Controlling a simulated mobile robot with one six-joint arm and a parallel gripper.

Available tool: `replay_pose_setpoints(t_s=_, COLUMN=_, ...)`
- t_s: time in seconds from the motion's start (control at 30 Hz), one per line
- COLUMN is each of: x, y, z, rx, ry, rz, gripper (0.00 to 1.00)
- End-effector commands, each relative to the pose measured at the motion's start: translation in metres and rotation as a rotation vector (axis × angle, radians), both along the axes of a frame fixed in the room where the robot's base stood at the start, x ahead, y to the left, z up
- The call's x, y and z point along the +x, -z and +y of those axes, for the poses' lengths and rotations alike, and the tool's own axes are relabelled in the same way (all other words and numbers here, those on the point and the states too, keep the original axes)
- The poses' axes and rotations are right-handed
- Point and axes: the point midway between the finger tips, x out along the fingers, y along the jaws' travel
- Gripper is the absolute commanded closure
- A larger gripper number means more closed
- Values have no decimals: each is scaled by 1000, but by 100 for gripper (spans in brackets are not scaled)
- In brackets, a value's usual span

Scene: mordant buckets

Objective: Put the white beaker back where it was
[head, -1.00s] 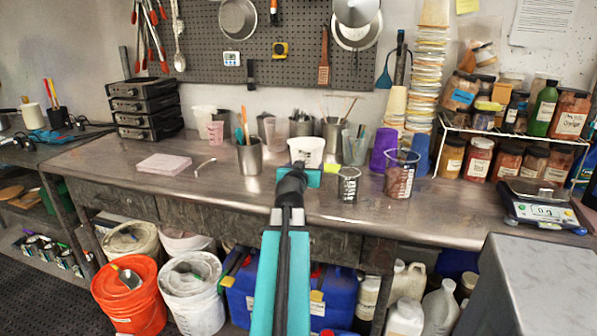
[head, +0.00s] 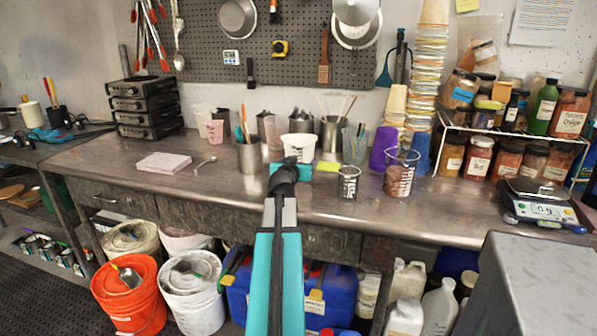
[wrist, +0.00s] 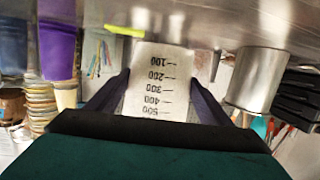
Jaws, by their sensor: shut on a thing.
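The white beaker (head: 299,147) is toward the back of the bench, in front of the steel cups. In the wrist view, which is upside down, the white beaker (wrist: 160,75) shows black marks from 100 to 500. My gripper (wrist: 160,95) is shut on it, with one dark finger on each side. In the head view, my gripper (head: 285,172) covers the beaker's lower part. The beaker looks upright and its base is close to the benchtop; I cannot tell whether it touches.
A steel cup with tools (head: 249,156) stands to the left, and a steel container (head: 332,135) behind right.

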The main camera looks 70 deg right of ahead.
Motion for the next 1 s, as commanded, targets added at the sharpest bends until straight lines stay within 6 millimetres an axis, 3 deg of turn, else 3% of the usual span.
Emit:
replay_pose_setpoints(t_s=0.33, x=0, y=29, z=0, rx=0, ry=-1, rz=1, gripper=68)
replay_pose_setpoints(t_s=0.87, x=0, y=34, z=0, rx=-2, ry=-1, rz=0, gripper=68)
replay_pose_setpoints(t_s=0.9, x=0, y=35, z=0, rx=0, ry=0, rz=1, gripper=25)
replay_pose_setpoints(t_s=1.0, x=0, y=34, z=0, rx=0, ry=0, rz=1, gripper=8)
